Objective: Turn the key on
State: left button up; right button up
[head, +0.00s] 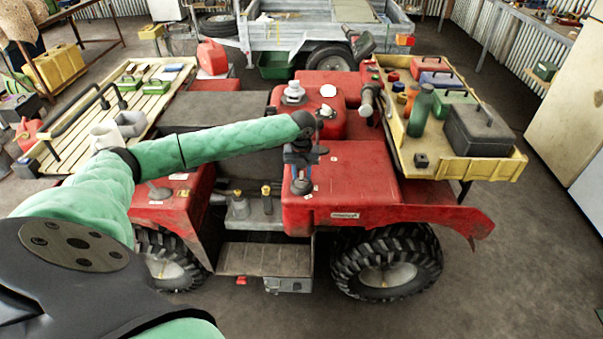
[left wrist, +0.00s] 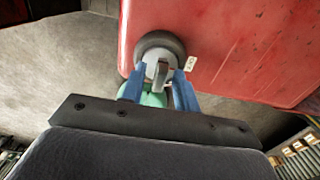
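The key (left wrist: 161,73) is a small grey tab standing in a round dark switch (left wrist: 172,45) on the red bodywork of the quad bike (head: 355,180). In the head view, my left gripper (head: 301,172) reaches down from the end of my green-sleeved arm to the red panel near the quad's middle. In the left wrist view, its two blue fingers (left wrist: 159,78) stand on either side of the key, with small gaps that seem to remain between fingers and key. The key is mostly hidden behind the gripper in the head view. My right gripper is not in view.
A yellow tray (head: 508,168) with a dark toolbox, a green bottle and several other items sits on the quad's right rack. A slatted wooden rack (head: 85,128) holds items at left. A grey trailer (head: 300,35) stands behind. The concrete floor at right is clear.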

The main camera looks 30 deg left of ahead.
pick_arm(q)
jog(key=shift+c, duration=0.2)
grip_shut()
jog(key=shift+r+m+p, duration=0.15)
jog(key=shift+m+p, duration=0.2)
jog(key=shift+m, duration=1.35)
jog(key=shift+m+p, duration=0.3)
jog(key=shift+m, duration=0.4)
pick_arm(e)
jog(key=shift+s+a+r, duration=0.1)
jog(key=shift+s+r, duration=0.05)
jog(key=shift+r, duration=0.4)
